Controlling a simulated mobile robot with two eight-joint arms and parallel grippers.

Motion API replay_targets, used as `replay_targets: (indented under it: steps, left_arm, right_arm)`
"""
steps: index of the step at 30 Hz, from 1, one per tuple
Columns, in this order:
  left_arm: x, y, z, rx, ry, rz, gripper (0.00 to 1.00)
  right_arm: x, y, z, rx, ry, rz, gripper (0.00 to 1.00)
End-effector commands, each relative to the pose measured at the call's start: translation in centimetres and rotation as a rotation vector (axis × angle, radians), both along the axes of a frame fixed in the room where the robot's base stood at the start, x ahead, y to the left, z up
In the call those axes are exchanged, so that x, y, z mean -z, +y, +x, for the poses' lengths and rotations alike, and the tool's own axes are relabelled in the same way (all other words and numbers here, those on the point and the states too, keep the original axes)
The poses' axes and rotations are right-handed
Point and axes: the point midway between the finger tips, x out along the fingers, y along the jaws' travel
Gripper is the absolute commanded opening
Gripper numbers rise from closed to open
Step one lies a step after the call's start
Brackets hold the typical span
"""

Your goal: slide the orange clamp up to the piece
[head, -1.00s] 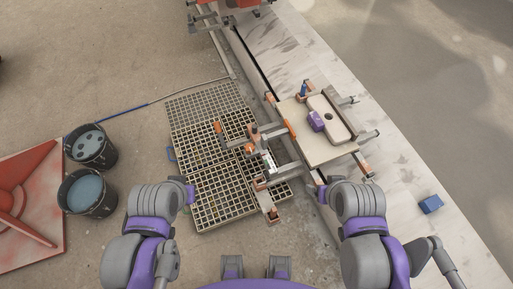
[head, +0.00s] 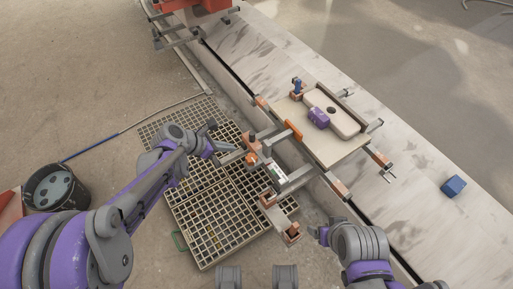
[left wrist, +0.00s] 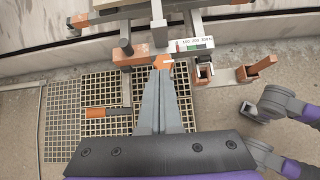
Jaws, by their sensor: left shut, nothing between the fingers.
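The piece, a beige slab (head: 340,119) with a dark hole, lies on the pale board (head: 325,147), apart from that block. My left gripper (head: 232,149) is left of the board, near an orange block with a dark knob (head: 252,136). Its fingers are shut and empty in the left wrist view (left wrist: 159,73). My right gripper (head: 321,235) is low at right, its jaws too unclear to read.
A purple block (head: 319,118) touches the piece and a blue-topped part (head: 297,86) stands behind. A small display (head: 276,173) sits on the frame near the board. Floor grating (head: 215,215) lies below. A blue cube (head: 453,187) is at right, a bucket (head: 55,190) at left.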

Motion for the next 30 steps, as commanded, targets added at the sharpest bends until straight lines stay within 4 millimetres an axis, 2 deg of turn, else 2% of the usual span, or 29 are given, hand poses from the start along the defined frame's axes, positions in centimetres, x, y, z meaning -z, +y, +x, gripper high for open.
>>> replay_targets:
  steps: [8,20,24,30]
  left_arm:
    - [2.1,-1.4,1.4,-0.03,0.025,-0.035,0.0]
    - [8.1,-6.3,4.6,-0.029,0.025,-0.032,0.0]
    - [7.7,-8.1,5.8,-0.028,0.025,-0.032,0.0]
    - [7.6,-9.2,6.6,-0.031,0.023,-0.031,0.0]
  right_arm:
    - [0.9,0.0,0.1,0.0,0.003,0.0,0.79]
    - [3.1,0.0,0.3,0.0,0.011,0.0,0.79]
    - [3.2,0.0,0.3,0.0,0.011,0.0,0.79]
    - [3.4,0.0,0.3,0.0,0.012,0.0,0.79]
